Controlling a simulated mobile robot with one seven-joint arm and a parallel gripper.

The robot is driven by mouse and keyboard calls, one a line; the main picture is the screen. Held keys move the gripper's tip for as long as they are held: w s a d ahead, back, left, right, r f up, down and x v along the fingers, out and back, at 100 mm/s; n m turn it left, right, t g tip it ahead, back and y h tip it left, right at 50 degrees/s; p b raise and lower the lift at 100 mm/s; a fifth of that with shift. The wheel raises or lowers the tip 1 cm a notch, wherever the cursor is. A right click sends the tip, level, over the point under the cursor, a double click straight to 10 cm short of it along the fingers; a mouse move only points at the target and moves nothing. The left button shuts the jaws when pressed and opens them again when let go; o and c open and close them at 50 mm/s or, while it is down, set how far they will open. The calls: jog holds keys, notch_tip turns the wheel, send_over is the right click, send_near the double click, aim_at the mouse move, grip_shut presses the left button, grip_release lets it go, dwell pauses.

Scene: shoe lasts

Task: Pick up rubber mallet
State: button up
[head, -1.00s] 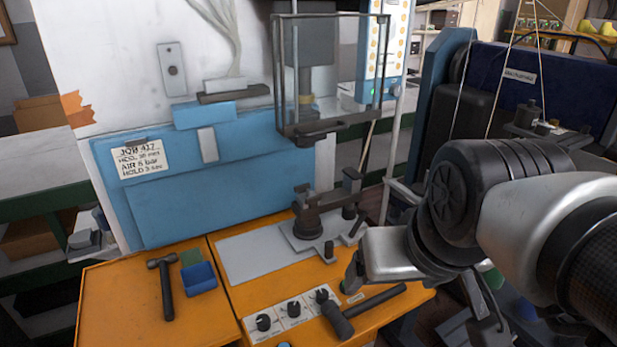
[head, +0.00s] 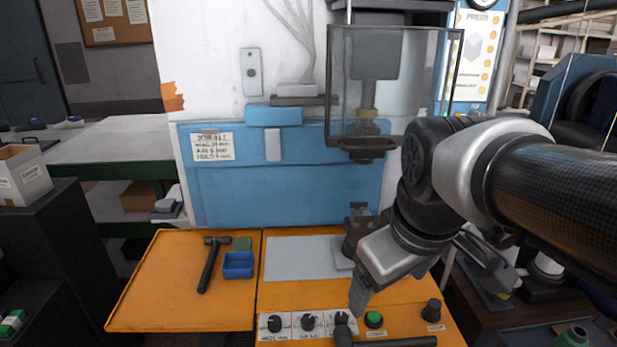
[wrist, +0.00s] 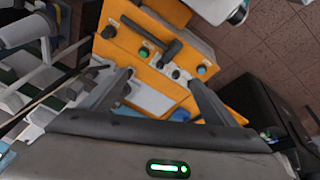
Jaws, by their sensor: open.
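The rubber mallet, with a dark head (head: 343,328) and dark handle (head: 400,342), lies on the front of the orange bench by the control knobs, its handle pointing right. The bottom picture edge cuts part of it off. In the wrist view the mallet (wrist: 171,52) lies just beyond the fingertips. My gripper (head: 359,296) hangs above the mallet head in the head view, apart from it as far as I can tell. In the wrist view my gripper (wrist: 161,77) has its two fingers spread, with nothing held between them.
Knobs (head: 308,322) and a green button (head: 374,319) sit near the mallet. The blue press (head: 290,185) with its clear guard stands behind. A dark cabinet is at left.

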jog(key=w+a+f+n+g+b, duration=0.1)
jog(key=w+f+n+g+b, duration=0.3)
jog(key=w+f+n, duration=0.7)
jog(key=n+b, duration=0.2)
jog(key=b, duration=0.1)
send_over(358, 343)
jog(key=f, duration=1.1)
jog(key=shift+s+a+f, duration=0.15)
jog(key=shift+s+a, duration=0.1)
jog(key=f, duration=0.3)
jog(key=f+b, duration=0.1)
jog(key=f, duration=0.1)
jog(key=shift+w+d+f, duration=0.1)
jog(key=shift+w+d, duration=0.05)
jog(key=shift+d, duration=0.1)
jog(key=c, duration=1.1)
jog(key=shift+o, duration=0.2)
